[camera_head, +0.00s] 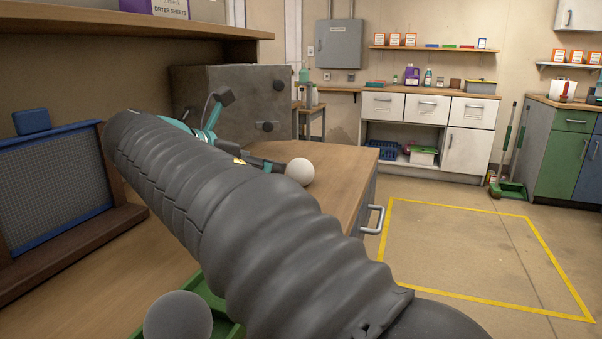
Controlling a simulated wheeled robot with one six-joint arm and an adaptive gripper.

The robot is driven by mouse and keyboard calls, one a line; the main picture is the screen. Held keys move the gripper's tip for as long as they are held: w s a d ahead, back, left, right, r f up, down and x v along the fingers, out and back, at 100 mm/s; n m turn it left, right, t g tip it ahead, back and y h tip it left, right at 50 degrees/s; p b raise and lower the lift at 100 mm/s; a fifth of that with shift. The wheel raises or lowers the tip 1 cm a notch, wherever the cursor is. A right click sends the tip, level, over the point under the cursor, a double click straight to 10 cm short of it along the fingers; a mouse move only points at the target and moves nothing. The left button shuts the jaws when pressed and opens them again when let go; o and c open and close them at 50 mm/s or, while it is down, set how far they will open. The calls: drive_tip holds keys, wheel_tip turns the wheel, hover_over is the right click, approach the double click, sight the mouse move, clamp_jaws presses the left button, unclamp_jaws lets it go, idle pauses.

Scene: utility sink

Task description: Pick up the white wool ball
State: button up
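The white wool ball (299,171) is at the right end of the wooden counter, close to its edge. My gripper (252,130) is just left of the ball, with its dark fingers spread wide apart. The lower finger reaches towards the ball's left side; I cannot tell whether it touches. The other finger points up and away from the ball. No ball shows between the fingers. My thick grey arm hides part of the gripper and much of the counter.
A grey ball (178,316) is at a green tray (137,334) in the front. A blue-framed screen (52,184) stands at left under a wooden shelf (130,24). A grey box (250,95) is behind my gripper. Yellow-marked floor (470,255) at right is clear.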

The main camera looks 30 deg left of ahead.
sight(292, 168)
drive_tip(key=x, duration=0.7)
drive_tip(key=shift+w+d+f+b, duration=0.1)
drive_tip(key=shift+w+f+b, duration=0.05)
drive_tip(key=shift+w+b, duration=0.15)
drive_tip(key=shift+a+x, duration=0.2)
drive_tip(key=shift+x, duration=1.15)
drive_tip(key=shift+a+x, duration=0.15)
drive_tip(key=shift+x, duration=1.15)
drive_tip(key=shift+f, duration=0.1)
drive_tip(key=c, duration=1.2)
